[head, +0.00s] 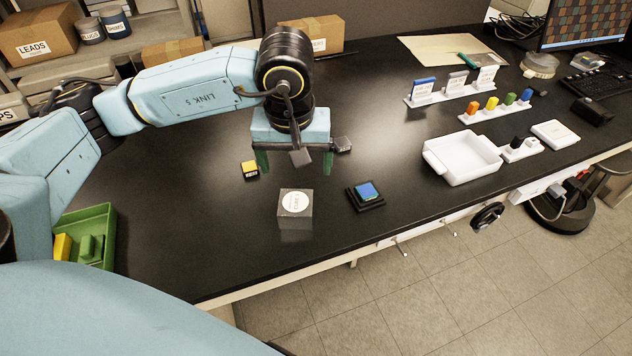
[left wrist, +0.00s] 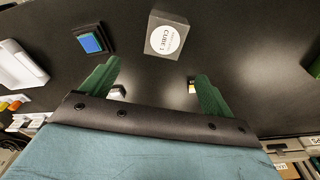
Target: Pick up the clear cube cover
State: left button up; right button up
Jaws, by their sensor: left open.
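The clear cube cover (head: 295,208) looks like a see-through grey box with a round white label on it. It stands on the black bench near the front edge. It also shows in the left wrist view (left wrist: 166,36), where the label reads "CUBE 1". My left gripper (head: 296,163) is open, with its green fingers pointing down over the bench behind the cover. In the left wrist view, the open fingers (left wrist: 157,72) have nothing between them, and the cover lies apart, beyond the fingertips. My right gripper is not in view.
A blue chip on a black base (head: 368,194) sits right of the cover. A small yellow-topped block (head: 250,169) lies behind it to the left. A white tray (head: 435,165) and colored pegs on a stand (head: 497,108) are further right. A green bin (head: 108,225) is at left.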

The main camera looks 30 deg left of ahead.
aim_at(295, 202)
pick_arm(q)
jog(key=shift+s+a+f, duration=0.2)
jog(key=shift+s+f, duration=0.55)
jog(key=shift+f, duration=0.3)
jog(key=f, duration=0.4)
jog(key=shift+w+a+f, duration=0.1)
jog(key=shift+w+f, duration=0.1)
jog(key=shift+w, duration=0.1)
jog(key=shift+f, duration=0.9)
jog(key=f, duration=0.2)
jog(key=f+p, duration=0.1)
jog(key=shift+w+f, duration=0.25)
jog(key=shift+f, duration=0.3)
jog(key=shift+c, duration=0.2)
jog(key=c, duration=0.7)
jog(key=shift+w, duration=0.1)
jog(key=c, duration=0.3)
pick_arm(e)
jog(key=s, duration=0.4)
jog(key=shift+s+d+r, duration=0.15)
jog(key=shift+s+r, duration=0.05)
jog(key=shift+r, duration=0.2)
